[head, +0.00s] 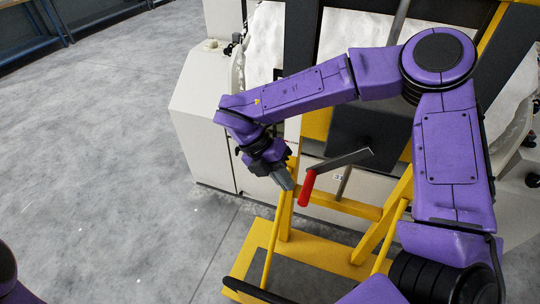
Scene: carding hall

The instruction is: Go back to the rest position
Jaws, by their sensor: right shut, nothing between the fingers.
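My right arm reaches in from the right and bends across the picture. My right gripper (283,180) points down and to the right, near the middle. It looks shut and holds nothing. A red handle (306,188) on a flat grey metal lever (342,159) is just to the right of the fingertips. A small gap seems to show between them, but the depth is hard to judge. My left gripper is out of view; only a purple part of my body shows at the lower left.
A yellow frame (288,222) with a yellow base (258,240) stands under and behind my right gripper. A pale machine (203,126) with white fibre (265,47) fills the back. A blue-legged bench (60,22) is at the top left. The grey floor (100,150) at left is clear.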

